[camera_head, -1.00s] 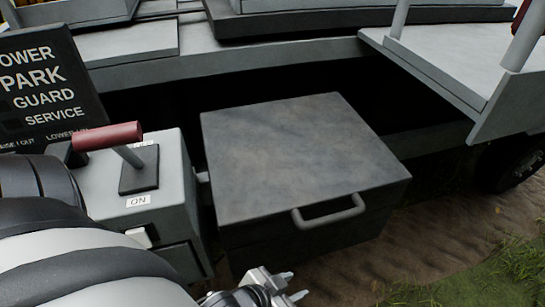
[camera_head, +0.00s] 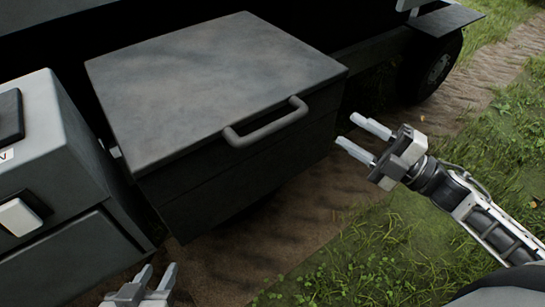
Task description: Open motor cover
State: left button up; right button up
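The motor cover (camera_head: 205,75) is a dark grey flat lid on a black box. It lies shut. A grey bar handle (camera_head: 266,125) stands out at its front edge. My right gripper (camera_head: 363,138) is to the right of the handle, apart from it, with its two fingers spread and nothing between them. My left gripper (camera_head: 156,279) is at the bottom edge, below the box and partly cut off by the frame. Its two fingertips show a gap with nothing between them.
A grey control box (camera_head: 60,150) with a white switch (camera_head: 20,217) stands left of the motor box. A wheel (camera_head: 437,66) is at the upper right. Bare soil and grass (camera_head: 345,250) lie in front, with free room there.

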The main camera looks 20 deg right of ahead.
aim_at(286, 126)
jog(key=w+a+r+n+g+y, duration=0.1)
jog(key=a+n+g, duration=0.1)
jog(key=a+n, duration=0.1)
jog(key=w+a+r+n+g+y, duration=0.1)
jog(key=a+n+g, duration=0.1)
jog(key=a, duration=0.3)
jog(key=w+a+r+n+g+y, duration=0.1)
jog(key=a+n+g+y, duration=0.1)
jog(key=a+n+g, duration=0.1)
jog(key=shift+a+r+n, duration=0.1)
jog(key=shift+a+n, duration=0.7)
jog(key=shift+a, duration=0.25)
jog(key=shift+w+a, duration=0.3)
jog(key=shift+a, duration=0.35)
